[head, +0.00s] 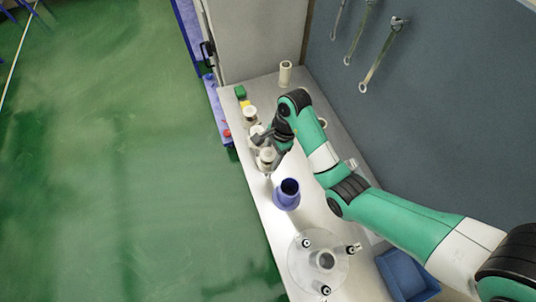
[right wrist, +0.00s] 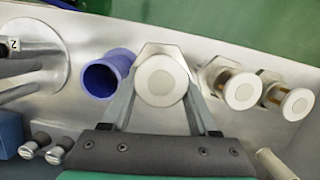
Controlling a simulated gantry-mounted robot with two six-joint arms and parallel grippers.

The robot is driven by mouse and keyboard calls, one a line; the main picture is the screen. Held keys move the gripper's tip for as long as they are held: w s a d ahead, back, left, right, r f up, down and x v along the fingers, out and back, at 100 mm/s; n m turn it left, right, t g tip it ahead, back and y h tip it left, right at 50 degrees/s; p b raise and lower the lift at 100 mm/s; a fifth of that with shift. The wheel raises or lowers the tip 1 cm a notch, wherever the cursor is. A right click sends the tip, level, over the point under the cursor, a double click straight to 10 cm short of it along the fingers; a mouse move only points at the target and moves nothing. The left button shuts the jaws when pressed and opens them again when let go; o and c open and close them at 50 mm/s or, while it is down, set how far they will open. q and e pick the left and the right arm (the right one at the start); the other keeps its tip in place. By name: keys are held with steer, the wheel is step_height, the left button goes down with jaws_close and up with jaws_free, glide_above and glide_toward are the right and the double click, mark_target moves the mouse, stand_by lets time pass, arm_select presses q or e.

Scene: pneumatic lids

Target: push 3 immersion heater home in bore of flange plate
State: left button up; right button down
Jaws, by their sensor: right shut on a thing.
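My right gripper (head: 268,150) is shut on an immersion heater (head: 266,158), the one nearest the blue cup. In the right wrist view this heater (right wrist: 161,78) shows its round white cap and hex flange between the two fingers; its lower part is hidden, and I cannot tell whether it is off the bench. Two more heaters (right wrist: 240,91) (right wrist: 295,103) stand beside it, with white caps and brass-coloured stems. The round flange plate (head: 302,275) lies at the near end of the bench, with its bore around the middle (head: 324,260). My left gripper is not in view.
A blue cup (head: 286,195) stands between the held heater and the flange plate. Black-knobbed clamps (head: 306,243) stand around the plate. A blue bin (head: 408,275) is right of it. A cream cylinder (head: 285,73) stands at the far end. Wrenches (head: 384,52) hang on the wall panel.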

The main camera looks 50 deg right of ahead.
steer(key=shift+r+p, duration=5.65)
steer(key=shift+r, duration=0.35)
